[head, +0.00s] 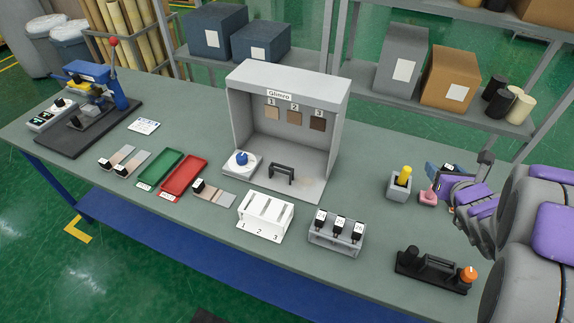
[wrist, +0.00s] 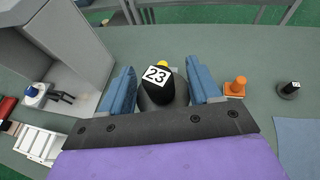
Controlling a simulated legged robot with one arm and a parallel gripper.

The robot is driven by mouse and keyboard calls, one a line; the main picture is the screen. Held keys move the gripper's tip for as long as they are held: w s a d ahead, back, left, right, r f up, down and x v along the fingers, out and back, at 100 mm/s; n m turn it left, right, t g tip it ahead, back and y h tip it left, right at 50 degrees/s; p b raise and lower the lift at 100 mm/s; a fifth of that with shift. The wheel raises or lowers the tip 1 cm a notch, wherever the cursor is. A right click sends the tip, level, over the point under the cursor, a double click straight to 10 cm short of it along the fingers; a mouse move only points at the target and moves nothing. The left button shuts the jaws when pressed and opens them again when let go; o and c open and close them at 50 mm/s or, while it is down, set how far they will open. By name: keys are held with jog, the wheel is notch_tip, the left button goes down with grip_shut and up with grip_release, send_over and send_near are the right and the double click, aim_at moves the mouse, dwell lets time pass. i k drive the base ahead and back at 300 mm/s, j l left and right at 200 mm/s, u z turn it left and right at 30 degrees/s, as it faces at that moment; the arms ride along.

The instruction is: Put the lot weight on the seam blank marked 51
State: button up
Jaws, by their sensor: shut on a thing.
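My gripper (head: 447,180) is at the right of the table, its blue fingers shut on a dark rounded piece (wrist: 160,94) with a white tag reading 23. The piece looks like a weight, but I cannot tell whether it is the lot weight. Flat pale strips with black tagged ends lie on the left of the table (head: 118,160), and another lies right of the red tray (head: 222,196). They may be the seam blanks; their numbers are too small to read. A small rack (head: 337,238) holds several black-topped tagged pieces. I cannot make out a 51 anywhere.
A grey booth (head: 240,140) stands mid-table, with a white slotted block (head: 264,216) before it. A grey holder (head: 399,190) with a yellow stick stands left of my gripper. The wrist view shows an orange piece (wrist: 236,88) and a black tagged piece (wrist: 289,90) on the right.

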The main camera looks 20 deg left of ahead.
aim_at(222, 197)
jog(key=k+j+u, duration=0.3)
jog(key=j, duration=1.4)
jog(key=j+u, duration=0.3)
jog(key=j, duration=1.35)
